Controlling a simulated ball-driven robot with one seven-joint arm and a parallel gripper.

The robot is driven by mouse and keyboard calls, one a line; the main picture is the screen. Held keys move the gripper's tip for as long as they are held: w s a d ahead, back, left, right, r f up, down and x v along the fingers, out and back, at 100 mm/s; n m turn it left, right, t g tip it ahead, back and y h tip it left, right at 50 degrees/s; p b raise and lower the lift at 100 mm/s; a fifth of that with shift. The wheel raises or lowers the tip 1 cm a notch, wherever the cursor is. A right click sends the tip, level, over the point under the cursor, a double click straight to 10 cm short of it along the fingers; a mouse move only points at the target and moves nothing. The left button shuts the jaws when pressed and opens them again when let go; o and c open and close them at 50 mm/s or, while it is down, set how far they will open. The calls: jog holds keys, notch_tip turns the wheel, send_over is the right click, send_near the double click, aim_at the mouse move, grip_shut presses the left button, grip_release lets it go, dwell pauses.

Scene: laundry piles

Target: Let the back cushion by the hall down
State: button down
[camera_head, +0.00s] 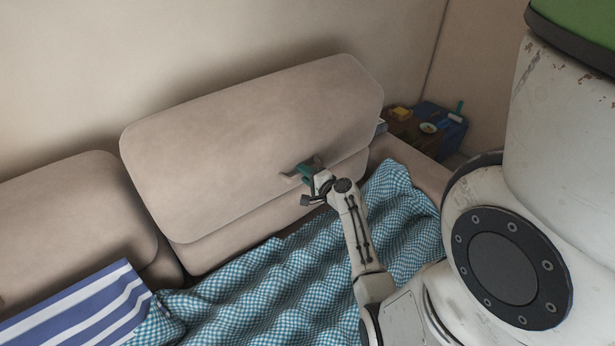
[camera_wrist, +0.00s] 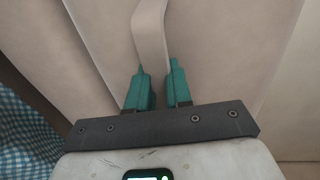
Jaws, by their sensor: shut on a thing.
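A beige back cushion (camera_head: 240,140) stands raised and tilted against the wall, its right end higher than its left. My gripper (camera_head: 303,170) is at its front face, low and right of the middle. In the wrist view my gripper (camera_wrist: 159,70) has its teal fingers shut on a beige strap (camera_wrist: 151,28) on the cushion. The cushion fills most of the wrist view (camera_wrist: 225,60). A second back cushion (camera_head: 70,215) sits lower to the left. Which cushion is by the hall is not shown by the frames.
A blue checked blanket (camera_head: 270,290) lies rumpled on the seat, and shows at the left of the wrist view (camera_wrist: 25,130). A blue-and-white striped cloth (camera_head: 80,310) lies at the lower left. A small side table (camera_head: 405,128) with small items stands in the right corner.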

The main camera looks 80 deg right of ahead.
jog(key=shift+f, duration=0.15)
jog(key=shift+w+d+r, duration=0.3)
jog(key=shift+w+d, duration=0.55)
jog(key=shift+w, duration=0.15)
jog(key=shift+w+d+r, duration=0.3)
jog(key=shift+w+d, duration=0.55)
jog(key=shift+w, duration=0.1)
jog(key=c, duration=1.3)
grip_release()
jog(key=shift+o, duration=1.1)
jog(key=shift+r, duration=0.25)
jog(key=shift+v, duration=1.1)
jog(key=p, duration=0.1)
send_near(298, 163)
jog(key=x, duration=0.3)
jog(key=shift+f, duration=0.2)
